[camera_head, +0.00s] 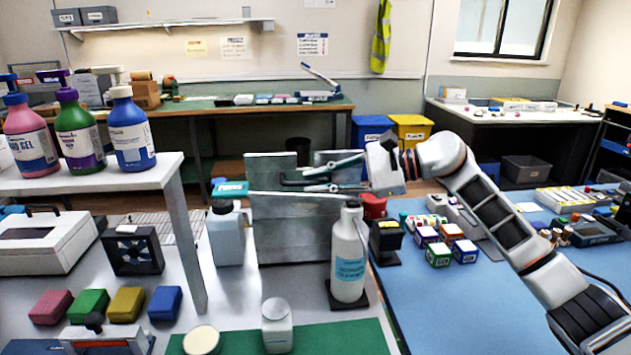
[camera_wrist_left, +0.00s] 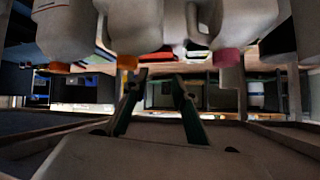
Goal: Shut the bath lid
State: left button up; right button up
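A grey metal box (camera_head: 305,232), which looks like the bath, stands in the middle of the head view. A grey upright panel (camera_head: 270,168) rises behind its front wall; I cannot tell for sure whether it is the raised lid. My right gripper (camera_head: 312,178) reaches in from the right over the box's top, its fingers apart. A dark bar (camera_head: 290,181) shows by the fingertips; I cannot tell whether they touch it. My left gripper (camera_wrist_left: 158,82) shows in the left wrist view, fingers apart with nothing between them; it is not seen in the head view.
A raised shelf (camera_head: 100,180) with several bottles is at the left. Small boxes (camera_head: 438,254) stand on the blue mat (camera_head: 480,300). The left wrist view appears upside down.

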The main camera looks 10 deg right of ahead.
jog(key=shift+w+a+f, duration=0.1)
jog(key=shift+a, duration=0.15)
grip_shut()
